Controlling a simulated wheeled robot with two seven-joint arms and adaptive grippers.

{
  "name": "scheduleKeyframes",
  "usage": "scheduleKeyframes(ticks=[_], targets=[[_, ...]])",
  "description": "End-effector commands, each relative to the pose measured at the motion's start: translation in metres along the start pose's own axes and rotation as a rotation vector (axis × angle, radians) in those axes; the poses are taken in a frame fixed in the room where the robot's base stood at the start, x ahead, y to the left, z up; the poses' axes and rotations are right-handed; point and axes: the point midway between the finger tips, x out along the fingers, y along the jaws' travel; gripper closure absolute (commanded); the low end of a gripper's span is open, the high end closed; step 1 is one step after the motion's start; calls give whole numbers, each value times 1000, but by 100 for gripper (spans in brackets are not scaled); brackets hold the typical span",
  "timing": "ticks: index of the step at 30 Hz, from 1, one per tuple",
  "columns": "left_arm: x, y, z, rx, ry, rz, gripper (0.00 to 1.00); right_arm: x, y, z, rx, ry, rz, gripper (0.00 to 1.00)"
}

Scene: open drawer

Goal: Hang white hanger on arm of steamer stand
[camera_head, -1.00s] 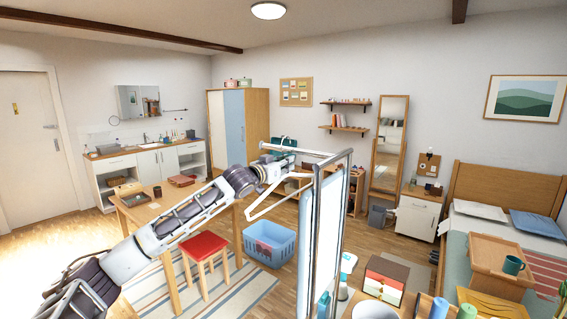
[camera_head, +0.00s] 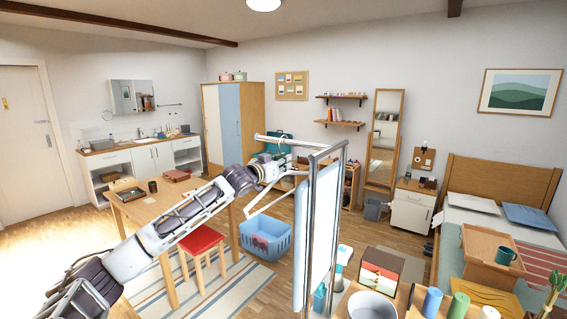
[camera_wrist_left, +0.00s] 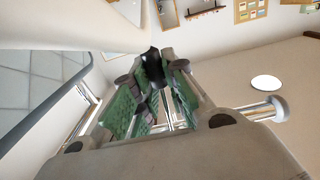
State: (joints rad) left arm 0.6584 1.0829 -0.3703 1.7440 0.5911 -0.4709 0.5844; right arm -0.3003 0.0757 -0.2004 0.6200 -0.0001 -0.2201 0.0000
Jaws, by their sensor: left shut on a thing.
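The steamer stand has metal poles and a pale upright panel (camera_head: 322,215). Its arm (camera_head: 285,142) sticks out to the left near the top; a round-ended rod (camera_wrist_left: 265,110) shows in the wrist view. My left gripper (camera_head: 278,168) is just below this arm, shut on the white hanger (camera_head: 265,207). The hanger's slanting bar shows below the gripper, its right end beside the stand. The hook is hard to make out, and I cannot tell whether it touches the arm. In the wrist view the green-padded fingers (camera_wrist_left: 153,95) enclose something dark. My right gripper is out of view.
A wooden table (camera_head: 150,208) and a red stool (camera_head: 200,241) stand beneath my left arm. A blue basket (camera_head: 265,240) sits on the floor behind the stand. A bowl (camera_head: 372,306) and cylinders (camera_head: 431,303) crowd the front right.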

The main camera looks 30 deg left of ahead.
Motion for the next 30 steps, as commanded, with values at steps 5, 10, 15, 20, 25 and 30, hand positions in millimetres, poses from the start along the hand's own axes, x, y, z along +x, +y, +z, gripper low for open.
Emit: scheduleKeyframes(ticks=[5,10,15,20,25,30], targets=[[0,0,-1,0,1,0,100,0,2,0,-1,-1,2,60],[0,0,-1,0,1,0,75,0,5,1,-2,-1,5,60],[0,0,-1,0,1,0,61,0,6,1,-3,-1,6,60],[0,0,-1,0,1,0,61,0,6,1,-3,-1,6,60],[-1,0,0,0,0,0,61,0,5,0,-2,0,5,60],[-4,-1,0,0,0,-1,61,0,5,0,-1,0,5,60]])
